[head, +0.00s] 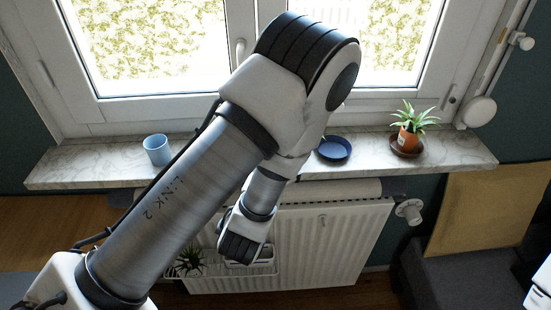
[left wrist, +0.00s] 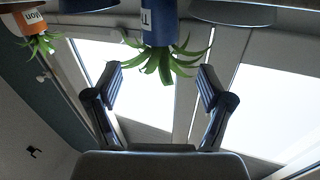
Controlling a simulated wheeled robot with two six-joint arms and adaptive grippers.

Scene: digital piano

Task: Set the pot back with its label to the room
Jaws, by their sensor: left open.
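An orange pot (head: 409,139) with a green spiky plant and a white label stands on a brown saucer at the sill's right; it shows upside down in the left wrist view (left wrist: 35,20), its lettering partly cut off. A blue pot (left wrist: 165,30) with a spiky plant and a white label marked "T" also appears upside down there, cut off by the top edge. My left gripper (left wrist: 161,77) is open, and the blue pot's leaves show between its fingertips, apparently beyond them. The left gripper's fingers are hidden in the head view. My right gripper is not in view.
The marble sill (head: 82,168) also bears a light blue cup (head: 156,150) and an empty dark blue saucer (head: 334,148). A radiator (head: 335,235) is below. A dark spiky plant (head: 190,262) shows low beside my arm, its pot unclear. My arm hides the middle sill.

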